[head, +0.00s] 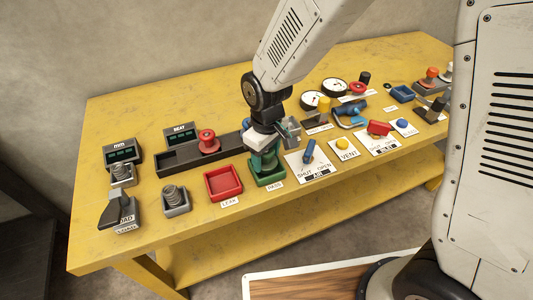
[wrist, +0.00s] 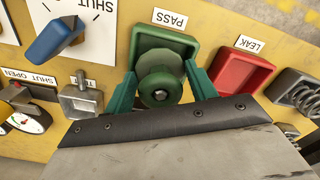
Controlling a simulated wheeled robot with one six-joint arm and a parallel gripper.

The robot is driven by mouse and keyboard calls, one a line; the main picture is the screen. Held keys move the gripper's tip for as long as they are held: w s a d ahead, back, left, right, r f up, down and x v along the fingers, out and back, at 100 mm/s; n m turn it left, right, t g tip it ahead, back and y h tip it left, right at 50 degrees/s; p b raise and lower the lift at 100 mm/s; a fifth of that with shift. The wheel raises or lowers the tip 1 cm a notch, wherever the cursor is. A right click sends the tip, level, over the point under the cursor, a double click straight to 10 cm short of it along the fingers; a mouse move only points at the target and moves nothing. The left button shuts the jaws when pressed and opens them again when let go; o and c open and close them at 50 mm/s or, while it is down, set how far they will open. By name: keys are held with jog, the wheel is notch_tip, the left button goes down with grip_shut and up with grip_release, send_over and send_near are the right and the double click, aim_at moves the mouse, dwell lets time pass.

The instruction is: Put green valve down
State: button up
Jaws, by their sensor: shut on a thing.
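The green valve, a flanged spool (wrist: 160,83), is between the two teal fingers of my gripper (wrist: 160,92) in the wrist view. My gripper (head: 264,160) is shut on it. The spool lines up with the green tray (wrist: 140,40) marked PASS, its round end facing the camera. In the head view the green tray (head: 269,181) lies directly under my gripper, and the fingers largely hide the spool. I cannot tell whether the spool touches the tray floor.
A red tray (head: 223,184) marked LEAK is just left of the green tray. A red spool (head: 208,142) stands in a dark rail (head: 178,158) behind. A blue-handled SHUT/OPEN switch (head: 308,151) is close on the right. The yellow bench (head: 150,237) has clear room along its front edge.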

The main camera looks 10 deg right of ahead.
jog(key=shift+f, duration=0.1)
jog(key=shift+f, duration=0.15)
jog(key=o, duration=1.3)
jog(key=shift+f, duration=0.1)
jog(key=shift+c, duration=0.2)
notch_tip(320, 180, up, 12)
jog(key=shift+r, duration=0.35)
